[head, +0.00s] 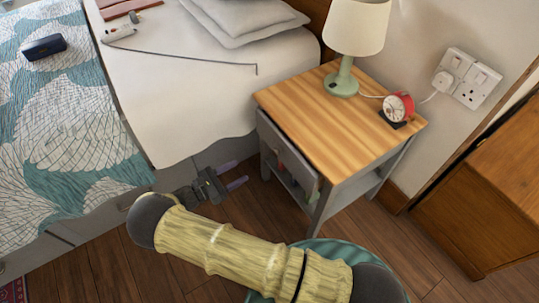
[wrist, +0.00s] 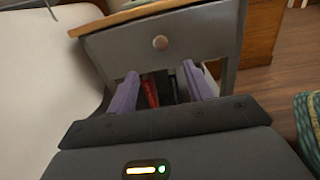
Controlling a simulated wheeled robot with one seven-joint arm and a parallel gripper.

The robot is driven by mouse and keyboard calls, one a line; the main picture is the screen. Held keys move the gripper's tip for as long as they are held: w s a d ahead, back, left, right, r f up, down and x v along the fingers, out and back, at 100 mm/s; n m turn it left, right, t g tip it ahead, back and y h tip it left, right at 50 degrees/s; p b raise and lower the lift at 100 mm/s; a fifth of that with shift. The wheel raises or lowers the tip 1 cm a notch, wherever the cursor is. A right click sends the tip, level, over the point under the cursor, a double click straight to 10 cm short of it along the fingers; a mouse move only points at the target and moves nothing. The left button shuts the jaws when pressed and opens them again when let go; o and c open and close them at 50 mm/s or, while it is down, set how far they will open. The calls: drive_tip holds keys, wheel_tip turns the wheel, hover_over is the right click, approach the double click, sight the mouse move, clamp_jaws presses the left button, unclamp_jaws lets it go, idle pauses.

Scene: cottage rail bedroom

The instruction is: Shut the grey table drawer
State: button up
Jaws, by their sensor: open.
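The grey drawer (head: 287,156) sits under the wooden top of the grey bedside table (head: 335,115). Its front appears to stand slightly out from the table, with a dark gap under the top's edge. Contact cannot be told.
A green lamp (head: 342,78) and a red alarm clock (head: 398,106) stand on the table. Red and dark items (wrist: 152,92) show below the drawer. The bed (head: 180,90) is close on the left. A wooden cabinet (head: 490,200) stands right. Wooden floor lies between.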

sight(274, 153)
drive_tip(key=b+x, duration=0.1)
drive_tip(key=x, duration=1.2)
drive_tip(key=shift+w+d, duration=0.1)
drive_tip(key=shift+d, duration=0.05)
clamp_jaws()
